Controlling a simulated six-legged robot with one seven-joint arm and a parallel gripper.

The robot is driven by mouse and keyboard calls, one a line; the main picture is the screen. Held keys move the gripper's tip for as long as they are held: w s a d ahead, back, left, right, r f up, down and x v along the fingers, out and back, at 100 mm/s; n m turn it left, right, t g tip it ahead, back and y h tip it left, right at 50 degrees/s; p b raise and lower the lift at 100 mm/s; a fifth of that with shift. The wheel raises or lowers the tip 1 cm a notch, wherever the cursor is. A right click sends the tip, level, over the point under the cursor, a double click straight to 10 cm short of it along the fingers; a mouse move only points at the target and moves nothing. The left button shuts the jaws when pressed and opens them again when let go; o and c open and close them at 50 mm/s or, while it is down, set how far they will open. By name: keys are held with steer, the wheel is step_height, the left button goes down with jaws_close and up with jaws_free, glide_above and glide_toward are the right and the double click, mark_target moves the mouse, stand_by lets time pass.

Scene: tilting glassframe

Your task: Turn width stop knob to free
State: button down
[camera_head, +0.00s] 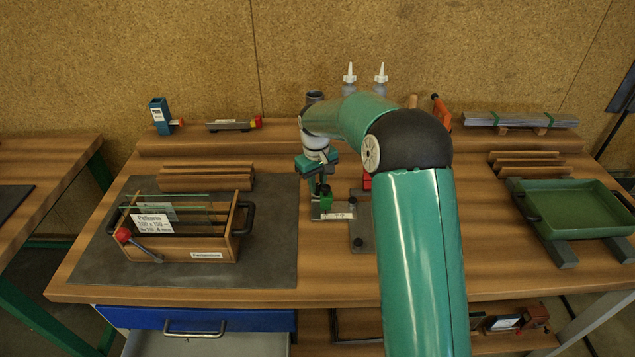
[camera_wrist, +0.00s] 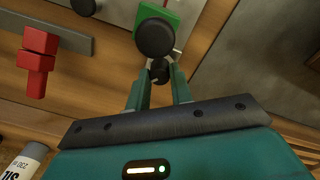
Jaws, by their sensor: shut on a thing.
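My gripper (camera_head: 319,187) reaches down over the metal fixture (camera_head: 338,211) in the middle of the bench. In the wrist view its two green fingers (camera_wrist: 160,76) are shut on a small dark knob (camera_wrist: 159,70). A larger round black knob (camera_wrist: 155,37) sits on a green block (camera_wrist: 181,20) just beyond the fingertips. In the head view the green block (camera_head: 326,201) shows below the gripper. The held knob's markings and turn position are hidden.
A wooden frame rack (camera_head: 190,247) with glass panes and a red-balled lever stands on the dark mat at left. A red block (camera_wrist: 38,60) lies near the fixture. A green tray (camera_head: 570,207) is at right. Two white-tipped bottles (camera_head: 350,80) stand behind my arm.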

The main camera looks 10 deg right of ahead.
steer(key=n, duration=0.4)
steer(key=shift+n, duration=2.2)
steer(key=c, duration=1.2)
jaws_free()
steer(key=shift+c, duration=0.2)
step_height(320, 180, up, 14)
steer(key=shift+s, duration=0.25)
